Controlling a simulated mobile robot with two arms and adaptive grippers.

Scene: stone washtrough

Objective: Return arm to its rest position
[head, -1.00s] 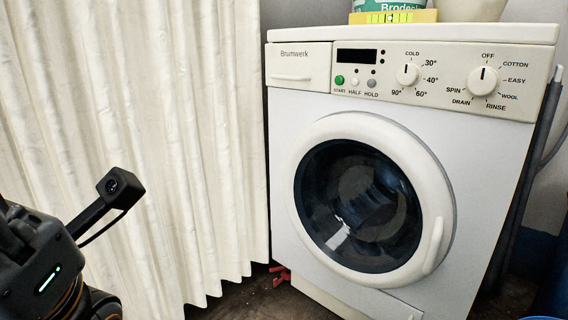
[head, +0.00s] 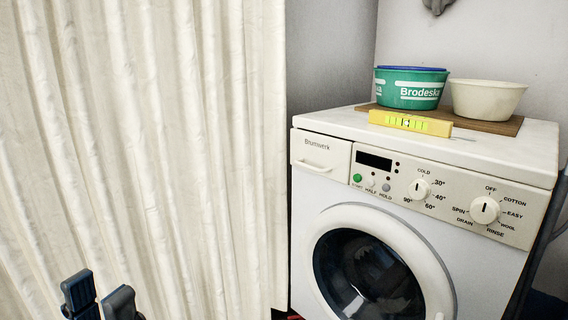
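My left gripper (head: 99,298) shows at the bottom left of the head view, in front of the white curtain. Only its two dark fingertips are in the picture, pointing up, with a gap between them and nothing in the gap. The rest of my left arm is below the picture's edge. My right gripper is not in view.
A white washing machine (head: 318,228) stands at the right, its round door closed. On its top are a wooden board (head: 508,126), a green bowl (head: 409,97), a cream bowl (head: 487,99) and a yellow spirit level (head: 436,127). A pleated curtain (head: 190,140) fills the left.

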